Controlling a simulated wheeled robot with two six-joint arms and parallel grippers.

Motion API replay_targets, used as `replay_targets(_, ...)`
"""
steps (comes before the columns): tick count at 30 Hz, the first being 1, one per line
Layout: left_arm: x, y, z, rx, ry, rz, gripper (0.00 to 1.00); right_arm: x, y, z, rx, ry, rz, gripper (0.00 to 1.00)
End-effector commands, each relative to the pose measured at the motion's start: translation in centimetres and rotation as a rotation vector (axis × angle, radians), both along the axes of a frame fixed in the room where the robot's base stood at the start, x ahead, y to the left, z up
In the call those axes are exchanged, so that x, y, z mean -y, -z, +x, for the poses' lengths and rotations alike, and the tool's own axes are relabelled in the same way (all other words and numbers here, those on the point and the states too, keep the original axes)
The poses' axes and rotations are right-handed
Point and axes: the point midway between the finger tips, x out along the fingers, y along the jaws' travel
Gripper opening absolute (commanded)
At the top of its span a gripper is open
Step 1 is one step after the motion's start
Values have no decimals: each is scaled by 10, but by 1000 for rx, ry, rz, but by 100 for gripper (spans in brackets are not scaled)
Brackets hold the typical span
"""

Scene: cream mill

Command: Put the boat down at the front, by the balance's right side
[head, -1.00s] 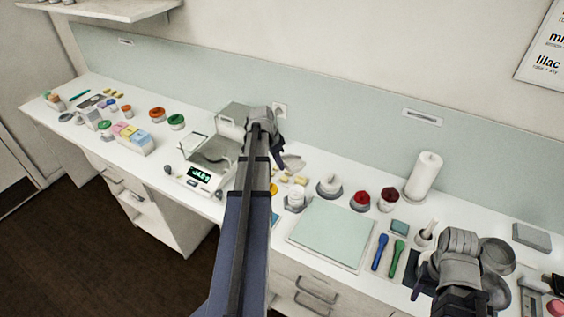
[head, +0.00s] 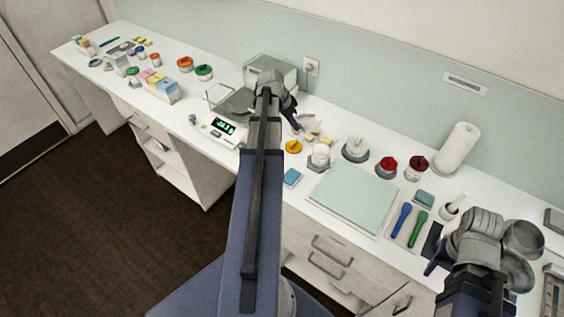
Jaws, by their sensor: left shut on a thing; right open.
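The balance (head: 213,136) stands on the bench, its lit display facing the front and its grey pan behind. My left gripper (head: 293,121) is just right of the balance, beyond my forearm, with its fingers pointing down. It is shut on the boat (head: 303,123), a small pale grey shape mostly hidden by the fingers and hard to make out. I cannot tell whether the boat touches the bench. My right gripper (head: 433,267) is open and empty over the bench's front right, beside the dark mat.
A yellow-orange lid (head: 293,146), a white jar (head: 319,156) and a blue block (head: 291,177) are right of the balance.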

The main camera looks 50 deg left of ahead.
Motion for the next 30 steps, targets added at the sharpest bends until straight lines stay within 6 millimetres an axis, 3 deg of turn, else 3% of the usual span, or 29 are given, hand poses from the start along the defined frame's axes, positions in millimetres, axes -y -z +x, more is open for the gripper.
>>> replay_targets(1, -10, 28, -11, -1, -43, 1, 0, 0, 28, 0, 1, -1, 0, 50)
replay_targets(3, -23, 46, -23, -2, -102, 1, 0, 0, 46, 0, 1, -2, -1, 50)
replay_targets(12, -66, 102, -69, 1, -309, 1, 0, 0, 102, 1, 2, -5, -1, 50)
replay_targets(19, -79, 117, -85, 2, -379, 1, 0, 0, 117, 1, 3, -7, -1, 50)
replay_targets(26, -81, 118, -87, 2, -389, 0, 0, 0, 118, 1, 2, -7, -1, 50)
replay_targets(30, -81, 128, -87, 2, -388, 1, 0, 0, 129, 1, 2, -6, -1, 50)
